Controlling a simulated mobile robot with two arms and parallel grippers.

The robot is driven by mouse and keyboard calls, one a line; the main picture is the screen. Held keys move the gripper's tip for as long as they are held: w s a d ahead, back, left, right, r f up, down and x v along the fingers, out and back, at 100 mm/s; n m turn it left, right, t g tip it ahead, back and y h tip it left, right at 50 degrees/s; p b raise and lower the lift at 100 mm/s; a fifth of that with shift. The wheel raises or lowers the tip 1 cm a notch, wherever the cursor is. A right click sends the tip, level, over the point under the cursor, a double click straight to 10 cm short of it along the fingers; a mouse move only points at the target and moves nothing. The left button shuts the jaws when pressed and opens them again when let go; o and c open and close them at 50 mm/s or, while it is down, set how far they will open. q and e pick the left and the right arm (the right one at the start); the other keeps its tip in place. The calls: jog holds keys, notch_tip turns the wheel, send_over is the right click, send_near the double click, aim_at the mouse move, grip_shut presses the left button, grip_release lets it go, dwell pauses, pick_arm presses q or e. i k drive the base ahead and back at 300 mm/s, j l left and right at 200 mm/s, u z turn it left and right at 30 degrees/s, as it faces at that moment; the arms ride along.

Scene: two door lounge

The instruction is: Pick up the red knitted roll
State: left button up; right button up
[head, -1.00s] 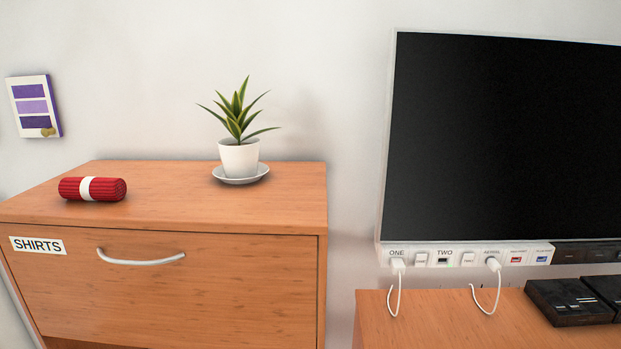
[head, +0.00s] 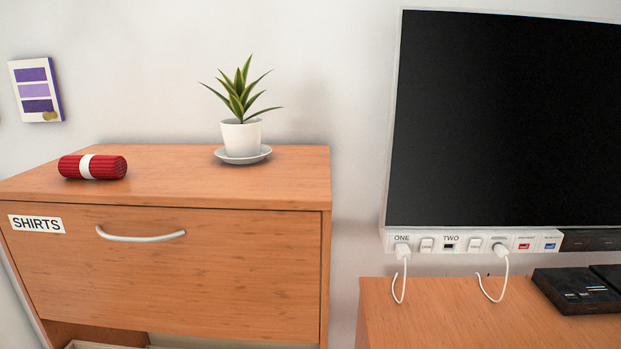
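The red knitted roll (head: 109,167) with a white band around its middle lies on its side on top of the wooden cabinet (head: 190,185), toward the left. Nothing touches it from above. Neither of my grippers shows in the head view.
A potted plant (head: 240,135) on a white saucer (head: 262,154) stands at the back right of the cabinet top. The drawer marked SHIRTS has a metal handle (head: 140,238). To the right are a large dark screen (head: 505,120), a low wooden unit (head: 430,310) and white cables (head: 404,275).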

aim_at(87, 166)
jog(key=u, duration=1.4)
